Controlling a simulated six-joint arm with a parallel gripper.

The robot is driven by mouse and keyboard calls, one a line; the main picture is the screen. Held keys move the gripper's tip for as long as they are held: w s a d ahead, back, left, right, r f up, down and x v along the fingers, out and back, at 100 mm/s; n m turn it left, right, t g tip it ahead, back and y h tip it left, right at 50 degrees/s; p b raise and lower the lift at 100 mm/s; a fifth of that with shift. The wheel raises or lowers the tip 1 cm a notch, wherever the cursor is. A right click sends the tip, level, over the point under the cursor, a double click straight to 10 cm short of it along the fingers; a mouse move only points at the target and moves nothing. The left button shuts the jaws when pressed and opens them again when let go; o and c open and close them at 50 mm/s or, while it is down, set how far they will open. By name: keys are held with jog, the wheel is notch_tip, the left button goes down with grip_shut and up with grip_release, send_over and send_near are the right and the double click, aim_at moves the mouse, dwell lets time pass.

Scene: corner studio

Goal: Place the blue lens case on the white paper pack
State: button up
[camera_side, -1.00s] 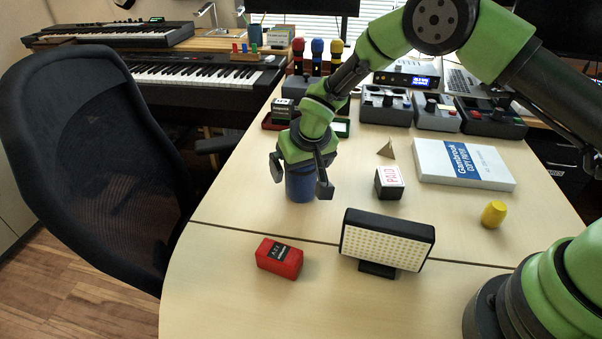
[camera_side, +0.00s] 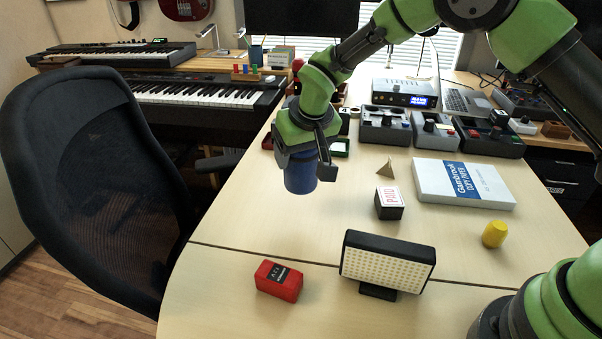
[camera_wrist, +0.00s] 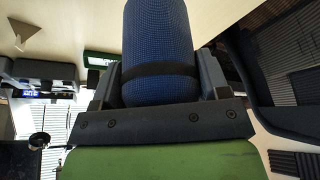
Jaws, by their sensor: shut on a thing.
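The blue lens case (camera_side: 300,179) is a dark blue cylinder. My gripper (camera_side: 306,168) is shut on it and holds it upright above the left part of the table. In the wrist view the blue case (camera_wrist: 158,45) sits between the two fingers of my gripper (camera_wrist: 160,80), with a dark band around it. The white paper pack (camera_side: 433,181), with a blue label, lies flat on the table to the right, with nothing on top of it. My gripper is well to the left of the pack and apart from it.
A black box with a white stamped top (camera_side: 389,204) and a small tan pyramid (camera_side: 385,166) stand between case and pack. An LED light panel (camera_side: 388,262), a red box (camera_side: 278,281) and a yellow object (camera_side: 494,234) are nearer. Control boxes (camera_side: 385,126) line the back.

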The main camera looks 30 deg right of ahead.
notch_tip(320, 180, up, 2)
jog(key=shift+r, duration=0.25)
jog(key=shift+d, duration=0.3)
jog(key=d+m+g+h, duration=0.15)
jog(key=d+m, duration=0.45)
jog(key=d, duration=0.7)
jog(key=m+g+h, duration=0.2)
jog(key=m+g, duration=0.3)
jog(key=m, duration=0.9)
send_over(461, 178)
notch_tip(461, 178, down, 3)
jog(key=shift+t, duration=0.25)
jog(key=shift+d+f, duration=0.1)
jog(key=shift+f, duration=2)
